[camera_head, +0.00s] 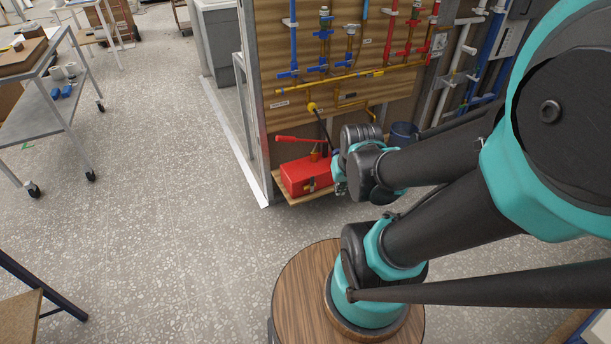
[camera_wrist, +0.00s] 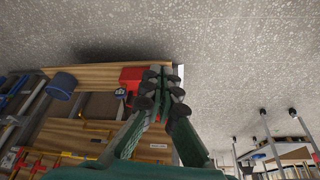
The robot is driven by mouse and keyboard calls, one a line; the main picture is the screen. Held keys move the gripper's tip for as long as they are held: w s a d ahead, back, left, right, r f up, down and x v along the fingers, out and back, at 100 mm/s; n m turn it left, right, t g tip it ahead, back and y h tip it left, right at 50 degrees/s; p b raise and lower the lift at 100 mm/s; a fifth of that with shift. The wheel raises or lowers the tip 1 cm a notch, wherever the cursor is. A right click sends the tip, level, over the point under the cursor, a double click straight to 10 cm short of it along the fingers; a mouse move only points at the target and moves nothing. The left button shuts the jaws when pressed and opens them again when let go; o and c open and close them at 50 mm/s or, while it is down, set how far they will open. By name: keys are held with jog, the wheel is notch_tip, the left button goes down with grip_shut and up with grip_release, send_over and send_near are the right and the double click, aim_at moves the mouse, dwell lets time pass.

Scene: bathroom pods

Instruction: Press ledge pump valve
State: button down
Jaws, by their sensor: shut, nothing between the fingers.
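The pump is a red box (camera_head: 309,178) with a red lever handle (camera_head: 298,139) above it. It sits on a wooden ledge (camera_head: 293,198) at the foot of the pipe wall. A small dark fitting (camera_head: 310,185) shows on its front; I cannot tell whether this is the valve. In the wrist view the red pump (camera_wrist: 129,77) is just left of my gripper (camera_wrist: 164,75), partly hidden behind its fingers. My gripper is shut and empty, with its fingers together. In the head view my arm reaches close to the pump's right side and hides the fingertips. I cannot tell whether they touch it.
A blue bucket (camera_head: 404,134) stands right of the pump; it also shows in the wrist view (camera_wrist: 62,85). Colored pipes and valves (camera_head: 345,75) cover the panel above. A metal cart (camera_head: 45,110) stands at far left. The floor before the ledge is clear.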

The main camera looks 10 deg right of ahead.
jog(key=w+a+f+n+g+h, duration=0.15)
jog(key=w+n, duration=0.45)
jog(key=w, duration=0.7)
jog(key=w+a+f+n+g, duration=0.1)
jog(key=w+a+f+n, duration=0.15)
jog(key=w+n, duration=0.7)
jog(key=w+a+f+n, duration=0.2)
jog(key=w+f+n, duration=0.1)
jog(key=w+f, duration=0.5)
jog(key=w+a+f+n+h, duration=0.1)
jog(key=w+a+f+n, duration=0.2)
jog(key=w+f, duration=0.6)
notch_tip(320, 180, down, 6)
jog(key=shift+w+a+r+g, duration=0.2)
jog(key=shift+w+a+g, duration=0.1)
jog(key=shift+g, duration=0.15)
jog(key=shift+f, duration=0.1)
